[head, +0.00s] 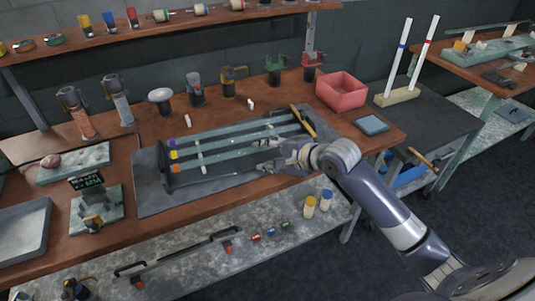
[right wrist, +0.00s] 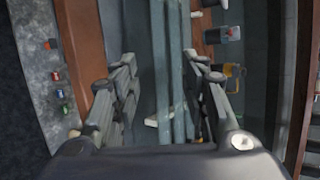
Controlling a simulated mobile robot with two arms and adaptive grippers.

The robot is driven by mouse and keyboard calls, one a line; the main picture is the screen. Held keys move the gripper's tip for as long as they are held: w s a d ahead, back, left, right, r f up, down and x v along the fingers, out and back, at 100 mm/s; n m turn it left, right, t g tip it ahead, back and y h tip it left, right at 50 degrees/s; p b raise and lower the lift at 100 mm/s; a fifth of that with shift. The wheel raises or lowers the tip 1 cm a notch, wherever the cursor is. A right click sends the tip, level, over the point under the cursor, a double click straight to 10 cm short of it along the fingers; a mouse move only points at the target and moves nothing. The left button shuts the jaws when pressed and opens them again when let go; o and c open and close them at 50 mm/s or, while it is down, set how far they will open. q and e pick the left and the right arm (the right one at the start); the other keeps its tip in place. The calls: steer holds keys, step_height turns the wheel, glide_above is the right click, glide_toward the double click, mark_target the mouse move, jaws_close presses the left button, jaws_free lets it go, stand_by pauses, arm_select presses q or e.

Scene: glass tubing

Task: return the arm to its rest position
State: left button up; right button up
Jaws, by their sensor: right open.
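My right arm reaches in from the lower right in the head view, over the front of the wooden bench. My right gripper (head: 268,168) is at the front right of a dark rack that holds several glass tubes (head: 235,146) lying lengthwise. In the right wrist view the fingers of the right gripper (right wrist: 164,72) stand wide apart, with nothing gripped. Tubes (right wrist: 176,110) run between and beyond the fingers. I cannot tell whether a finger touches them. My left gripper is not in view.
A pink bin (head: 341,92) and a blue-grey pad (head: 371,124) sit at the bench's right. Two white tubes stand upright in a wooden block (head: 397,97) on a dark cart. Several tools and cups line the bench's back. A shelf (head: 190,262) with small bottles runs below.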

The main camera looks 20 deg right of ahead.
stand_by(0.4)
steer(key=s+a+f+n+g+h, duration=0.1)
steer(key=s+f+n+g, duration=0.1)
steer(key=s+f+n, duration=0.65)
steer(key=s+a+f+n+g+h, duration=0.1)
steer(key=s+f+n+g+h, duration=0.2)
steer(key=s, duration=1)
steer(key=s+a+f+n+g, duration=0.1)
steer(key=s+f+n+g, duration=0.1)
steer(key=s+f+n, duration=0.65)
steer(key=s+f+m+g, duration=0.1)
steer(key=s+f, duration=0.1)
steer(key=f, duration=1)
steer(key=s+f+g, duration=0.1)
steer(key=s+f, duration=0.2)
steer(key=f, duration=0.8)
steer(key=s+d+f, duration=0.2)
steer(key=s+f, duration=1.3)
steer(key=s, duration=0.1)
steer(key=shift+d+f+g+h, duration=0.2)
steer(key=shift+d+g+h, duration=0.1)
steer(key=shift+g, duration=0.1)
